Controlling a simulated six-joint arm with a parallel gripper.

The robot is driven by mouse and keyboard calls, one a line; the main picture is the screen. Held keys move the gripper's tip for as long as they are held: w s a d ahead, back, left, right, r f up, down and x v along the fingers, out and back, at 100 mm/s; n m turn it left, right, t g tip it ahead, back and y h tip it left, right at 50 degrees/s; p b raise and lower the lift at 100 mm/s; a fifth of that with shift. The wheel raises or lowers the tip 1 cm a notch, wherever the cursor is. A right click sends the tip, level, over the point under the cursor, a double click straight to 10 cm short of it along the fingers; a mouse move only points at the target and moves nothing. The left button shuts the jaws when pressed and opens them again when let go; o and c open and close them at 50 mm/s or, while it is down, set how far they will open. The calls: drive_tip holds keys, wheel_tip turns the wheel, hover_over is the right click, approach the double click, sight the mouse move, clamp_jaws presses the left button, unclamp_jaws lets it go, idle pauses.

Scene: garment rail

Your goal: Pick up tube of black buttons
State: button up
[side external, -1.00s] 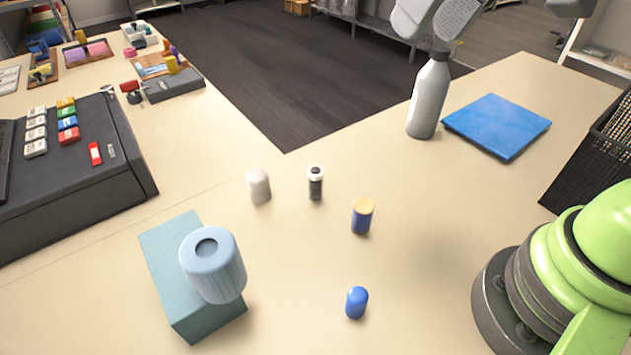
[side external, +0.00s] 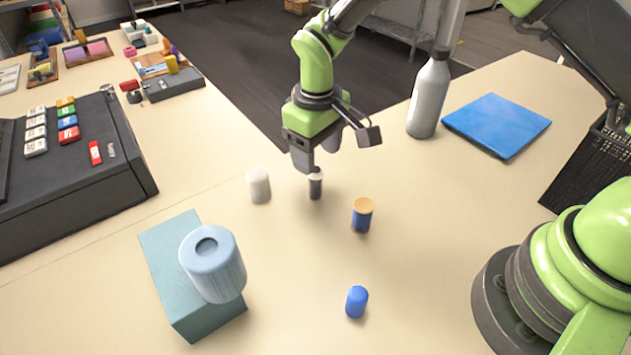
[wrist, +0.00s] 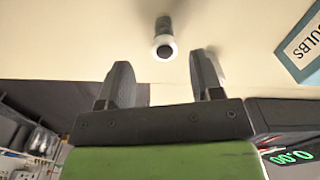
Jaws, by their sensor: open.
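The tube of black buttons (side external: 316,188) is a small dark cylinder with a pale cap, upright on the beige counter. In the wrist view its round white top with a dark centre (wrist: 164,48) shows ahead of the fingertips, roughly centred between them. My gripper (side external: 335,150) is open and empty, above and close to the tube. Its left finger partly covers the cap in the side view. Both fingers are apart in the wrist view (wrist: 163,80), with nothing between them.
A white capped tube (side external: 259,187) stands just left, and a blue tube with orange lid (side external: 362,216) to the right front.

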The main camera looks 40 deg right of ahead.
sight(315, 178)
drive_tip(key=f, duration=0.6)
drive_tip(key=shift+s+a, duration=0.1)
drive_tip(key=shift+a, duration=0.15)
drive_tip(key=shift+c, duration=0.4)
drive_tip(key=shift+r, duration=0.1)
drive_tip(key=c, duration=0.9)
